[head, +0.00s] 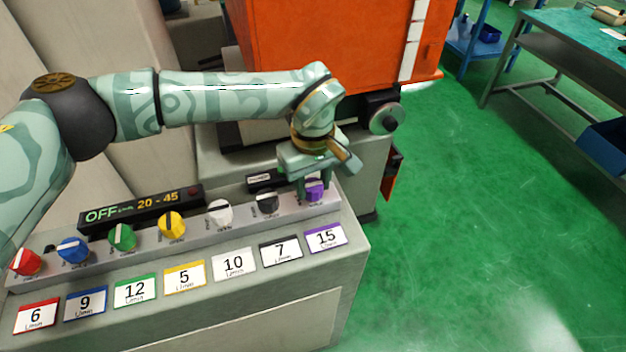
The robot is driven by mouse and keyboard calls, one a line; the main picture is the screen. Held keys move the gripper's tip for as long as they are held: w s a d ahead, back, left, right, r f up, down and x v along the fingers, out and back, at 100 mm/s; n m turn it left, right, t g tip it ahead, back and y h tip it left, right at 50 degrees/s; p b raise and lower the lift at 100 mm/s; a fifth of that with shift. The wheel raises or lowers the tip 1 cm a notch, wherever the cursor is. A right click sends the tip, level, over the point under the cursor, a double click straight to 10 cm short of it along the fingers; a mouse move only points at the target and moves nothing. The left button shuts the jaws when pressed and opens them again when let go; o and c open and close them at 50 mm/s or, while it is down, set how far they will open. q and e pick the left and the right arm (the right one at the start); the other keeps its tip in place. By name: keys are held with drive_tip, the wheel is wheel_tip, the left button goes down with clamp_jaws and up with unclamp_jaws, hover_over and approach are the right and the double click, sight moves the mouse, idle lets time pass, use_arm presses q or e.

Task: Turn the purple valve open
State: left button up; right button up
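The purple valve (316,193) is the rightmost knob on the sloped grey panel, above the purple-edged label "15". My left gripper (312,183) points down right at this knob. Its fingers are at the knob's top and partly cover it. I cannot tell whether they touch or grip it, and the knob's pointer direction is hidden. The display (140,210) on the panel reads "OFF" and "20 - 45". My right gripper is not in view.
Red (25,262), blue (73,250), green (122,237), yellow (171,224), white (220,212) and black (267,203) knobs line the panel left of the purple one. An orange machine (335,45) stands behind. Green floor (480,200) lies open to the right.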

sight(313, 184)
use_arm(q)
drive_tip(key=shift+n, duration=0.3)
drive_tip(key=n, duration=0.3)
drive_tip(key=shift+n+p, duration=0.3)
drive_tip(key=n, duration=0.4)
drive_tip(key=shift+n+p, duration=0.3)
drive_tip(key=n, duration=0.4)
drive_tip(key=shift+p, duration=0.35)
drive_tip(key=shift+n+p, duration=0.35)
drive_tip(key=shift+n, duration=2.15)
drive_tip(key=o, duration=1)
wheel_tip(313, 184, up, 16)
drive_tip(key=shift+r+p, duration=0.15)
drive_tip(key=shift+p, duration=0.3)
